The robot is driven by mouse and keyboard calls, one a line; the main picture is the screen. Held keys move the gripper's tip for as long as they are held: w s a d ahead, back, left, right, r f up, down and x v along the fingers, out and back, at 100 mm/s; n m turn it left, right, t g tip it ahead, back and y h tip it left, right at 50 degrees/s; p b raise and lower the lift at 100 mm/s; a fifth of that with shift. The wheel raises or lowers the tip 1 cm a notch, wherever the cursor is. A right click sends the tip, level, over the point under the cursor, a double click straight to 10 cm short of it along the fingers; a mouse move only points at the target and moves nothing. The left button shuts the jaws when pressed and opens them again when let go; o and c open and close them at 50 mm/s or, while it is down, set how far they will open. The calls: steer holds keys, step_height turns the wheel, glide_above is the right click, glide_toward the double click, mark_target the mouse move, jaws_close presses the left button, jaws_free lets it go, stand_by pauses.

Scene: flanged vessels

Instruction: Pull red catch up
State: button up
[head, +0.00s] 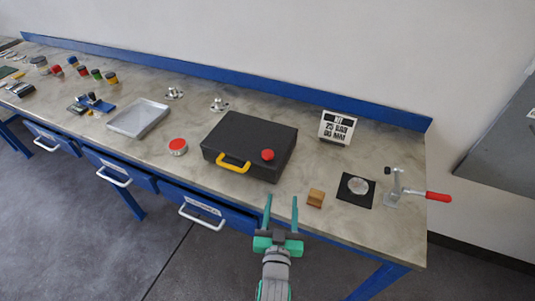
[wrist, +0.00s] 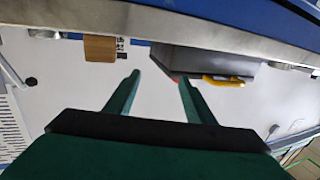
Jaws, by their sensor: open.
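Two red parts could be the red catch. The other is the red grip (head: 438,196) of a metal toggle clamp (head: 394,190), lying roughly level and reaching past the table's right end. My gripper (head: 281,203) is open and empty at the front edge, nearer the case than the clamp, touching neither. In the wrist view my gripper (wrist: 160,82) shows both fingers apart, with the case (wrist: 205,64) and yellow handle (wrist: 223,80) beyond.
A wooden block (head: 316,198) and a black pad with a clear disc (head: 357,188) lie between case and clamp. Blue drawers (head: 205,210) line the front.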

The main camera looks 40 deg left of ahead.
steer(key=n+y, duration=0.1)
steer(key=y, duration=0.1)
glide_toward(268, 158)
steer(key=x, duration=0.2)
steer(key=shift+g, duration=0.3)
steer(key=x, duration=1)
steer(key=shift+r, duration=0.1)
